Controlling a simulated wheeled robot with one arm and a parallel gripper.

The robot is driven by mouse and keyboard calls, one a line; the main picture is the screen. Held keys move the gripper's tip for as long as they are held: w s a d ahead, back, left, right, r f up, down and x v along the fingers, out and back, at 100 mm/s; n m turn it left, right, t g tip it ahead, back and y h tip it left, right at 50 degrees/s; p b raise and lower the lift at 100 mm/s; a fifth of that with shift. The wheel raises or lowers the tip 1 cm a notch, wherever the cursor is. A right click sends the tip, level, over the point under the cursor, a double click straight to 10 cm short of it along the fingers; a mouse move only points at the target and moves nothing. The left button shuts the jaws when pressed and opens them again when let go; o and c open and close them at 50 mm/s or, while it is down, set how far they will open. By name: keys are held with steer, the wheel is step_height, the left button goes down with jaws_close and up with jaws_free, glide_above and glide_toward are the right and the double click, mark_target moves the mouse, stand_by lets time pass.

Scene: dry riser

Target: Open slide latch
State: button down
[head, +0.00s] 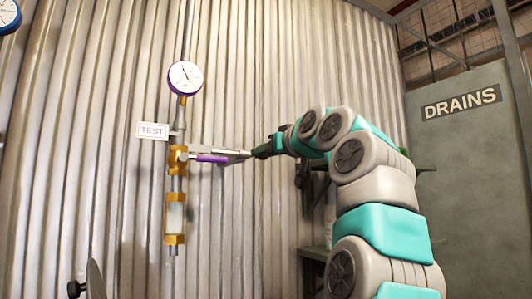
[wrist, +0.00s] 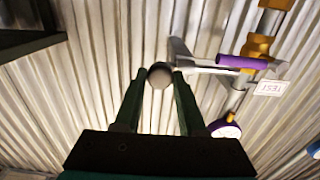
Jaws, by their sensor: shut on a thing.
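A grey lever (head: 222,152) reaches out to the right from a brass valve (head: 178,158) on a vertical pipe. A purple sleeve (head: 211,158) lies along the lever; it also shows in the wrist view (wrist: 243,62). I cannot tell which part is the slide latch. My gripper (head: 257,153) is at the lever's outer end. In the wrist view its two dark green fingers (wrist: 160,80) are apart, shut on a round grey knob (wrist: 159,73) between the tips. The knob's join to the lever is partly hidden.
A dial gauge (head: 185,78) tops the pipe, with a TEST sign (head: 153,130) to its left. A lower brass fitting (head: 174,226) is below. Corrugated metal wall (head: 90,170) stands close behind. A DRAINS door (head: 470,160) is at the right.

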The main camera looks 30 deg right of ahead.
stand_by(0.9)
steer(key=d+p, duration=0.2)
steer(key=d, duration=0.4)
steer(key=c, duration=0.5)
jaws_free()
steer(key=shift+w, duration=0.1)
